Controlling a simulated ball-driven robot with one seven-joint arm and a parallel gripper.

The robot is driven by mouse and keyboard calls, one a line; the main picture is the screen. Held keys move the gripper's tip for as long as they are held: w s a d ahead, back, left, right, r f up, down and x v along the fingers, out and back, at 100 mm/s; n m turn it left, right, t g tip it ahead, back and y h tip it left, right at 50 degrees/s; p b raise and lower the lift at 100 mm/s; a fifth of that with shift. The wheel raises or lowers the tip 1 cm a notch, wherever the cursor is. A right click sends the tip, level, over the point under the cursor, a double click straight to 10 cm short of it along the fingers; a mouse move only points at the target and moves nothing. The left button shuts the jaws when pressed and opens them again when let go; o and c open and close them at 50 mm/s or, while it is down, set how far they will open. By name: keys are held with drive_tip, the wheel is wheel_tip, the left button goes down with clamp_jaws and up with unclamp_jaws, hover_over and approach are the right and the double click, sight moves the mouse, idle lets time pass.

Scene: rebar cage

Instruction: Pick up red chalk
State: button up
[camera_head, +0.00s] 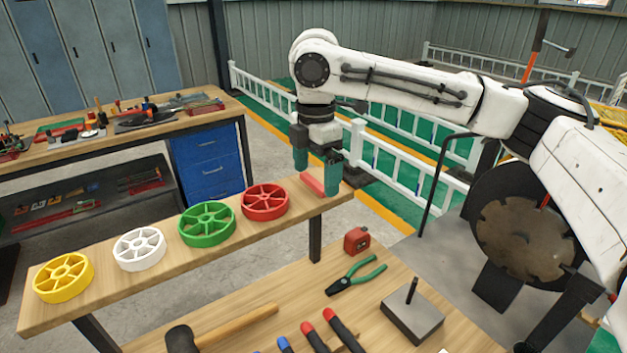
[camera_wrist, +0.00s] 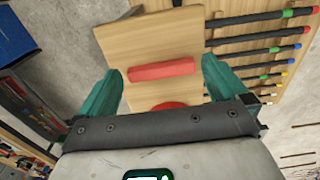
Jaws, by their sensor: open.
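The red chalk (camera_head: 312,184) is a short red stick lying on the narrow raised wooden shelf, near its right end. In the wrist view the red chalk (camera_wrist: 161,70) lies crosswise between my two fingers. My gripper (camera_head: 316,174) has dark green fingers and is open above the chalk. In the wrist view my gripper (camera_wrist: 160,88) shows one finger to each side of the chalk, with gaps at both ends and nothing held. The head view partly hides the chalk's right end behind the near finger.
The shelf also holds a red wheel (camera_head: 265,202), a green wheel (camera_head: 207,223), a white wheel (camera_head: 139,249) and a yellow wheel (camera_head: 63,277). The red wheel is close left of the gripper. The lower bench holds pliers (camera_head: 357,277), a tape measure (camera_head: 357,240) and a hammer (camera_head: 222,328).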

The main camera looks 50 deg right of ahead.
drive_tip(key=shift+f, duration=0.45)
drive_tip(key=c, duration=0.8)
drive_tip(key=shift+r, duration=0.15)
drive_tip(key=shift+c, duration=0.2)
drive_tip(key=shift+r, duration=0.55)
drive_tip(key=s+a+r+b, duration=0.1)
drive_tip(key=s+r+b, duration=0.1)
drive_tip(key=s+r, duration=0.9)
drive_tip(key=s, duration=0.3)
drive_tip(key=shift+r+b, duration=0.3)
drive_tip(key=shift+r, duration=0.05)
